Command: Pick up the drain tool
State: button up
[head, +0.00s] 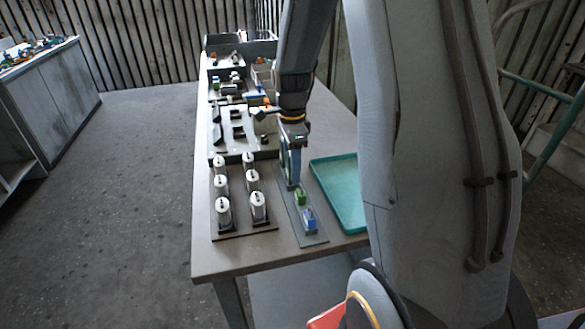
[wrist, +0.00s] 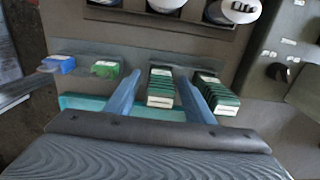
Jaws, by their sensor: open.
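I cannot tell which object is the drain tool; none is clearly marked. A grey strip (head: 313,232) on the bench carries a green-handled piece (head: 301,197) and a blue-handled piece (head: 309,218). In the wrist view the green piece (wrist: 105,69) and blue piece (wrist: 58,63) lie to the left of my gripper (wrist: 159,78). My gripper is open, its two blue fingers pointing at the strip. A dark green ribbed block (wrist: 161,87) shows between the fingers, and another (wrist: 216,95) shows by the right finger. Contact cannot be told. In the head view my gripper (head: 291,180) is over the strip's far part.
A teal tray (head: 340,190) lies right of the strip. A dark board with several white cylinders (head: 224,212) stands to the left. Further back are a fixture board (head: 237,125) and parts bins (head: 225,65). The bench's front edge (head: 235,270) is clear.

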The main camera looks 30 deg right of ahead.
jog(key=c, duration=0.9)
jog(key=shift+c, duration=0.2)
